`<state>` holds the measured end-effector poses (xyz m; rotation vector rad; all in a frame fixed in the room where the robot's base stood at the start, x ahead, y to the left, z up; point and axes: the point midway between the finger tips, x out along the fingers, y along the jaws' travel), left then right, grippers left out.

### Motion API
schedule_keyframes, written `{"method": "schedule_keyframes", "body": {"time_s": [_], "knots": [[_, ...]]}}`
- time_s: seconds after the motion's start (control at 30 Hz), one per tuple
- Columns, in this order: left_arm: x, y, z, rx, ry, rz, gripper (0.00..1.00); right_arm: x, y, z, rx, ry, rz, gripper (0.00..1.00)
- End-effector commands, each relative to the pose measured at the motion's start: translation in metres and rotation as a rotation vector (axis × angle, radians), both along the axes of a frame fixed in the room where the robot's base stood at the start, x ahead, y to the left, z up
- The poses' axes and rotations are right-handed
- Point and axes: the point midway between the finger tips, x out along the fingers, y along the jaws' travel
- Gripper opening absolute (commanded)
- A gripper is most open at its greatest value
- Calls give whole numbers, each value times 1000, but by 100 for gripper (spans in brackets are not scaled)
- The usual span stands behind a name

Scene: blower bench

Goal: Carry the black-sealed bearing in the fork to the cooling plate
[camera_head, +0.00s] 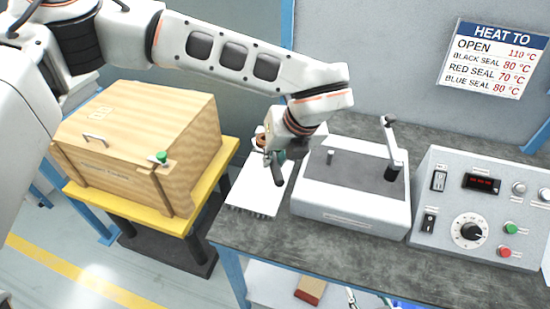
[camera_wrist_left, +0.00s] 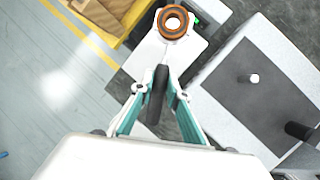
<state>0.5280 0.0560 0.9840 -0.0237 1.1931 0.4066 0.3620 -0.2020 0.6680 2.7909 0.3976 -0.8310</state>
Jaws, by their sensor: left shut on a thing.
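My left gripper (camera_head: 276,156) is above the cooling plate (camera_head: 250,194), a white plate with a finned front edge at the bench's left end. In the left wrist view its teal fingers (camera_wrist_left: 155,90) are shut on the fork's black handle (camera_wrist_left: 157,98). The bearing (camera_wrist_left: 173,22), a copper-brown ring with a dark inner band, shows beyond the handle, over the white plate (camera_wrist_left: 147,62). I cannot tell whether it touches the plate. In the head view the bearing (camera_head: 261,141) is partly hidden by the gripper. The fork's prongs cannot be made out. My right gripper is not in view.
Right of the plate stands a white heater (camera_head: 350,208) with a grey top, a short post and an upright lever (camera_head: 390,145). A control box (camera_head: 470,235) stands farther right. A wooden crate (camera_head: 140,140) is on a yellow stand to the left. A temperature sign (camera_head: 495,60) hangs behind.

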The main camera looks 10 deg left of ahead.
Motion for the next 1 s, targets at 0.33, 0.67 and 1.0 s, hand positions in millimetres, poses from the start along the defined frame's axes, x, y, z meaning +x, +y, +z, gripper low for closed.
{"method": "schedule_keyframes", "body": {"time_s": [0.33, 0.67, 1.0], "knots": [[1, 0, -21, -1, -1, -1, 0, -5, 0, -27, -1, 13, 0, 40], [0, 0, -45, 0, -1, 1, 0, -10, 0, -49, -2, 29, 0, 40], [0, 0, -49, 0, -3, 0, 0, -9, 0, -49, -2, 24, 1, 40]]}}
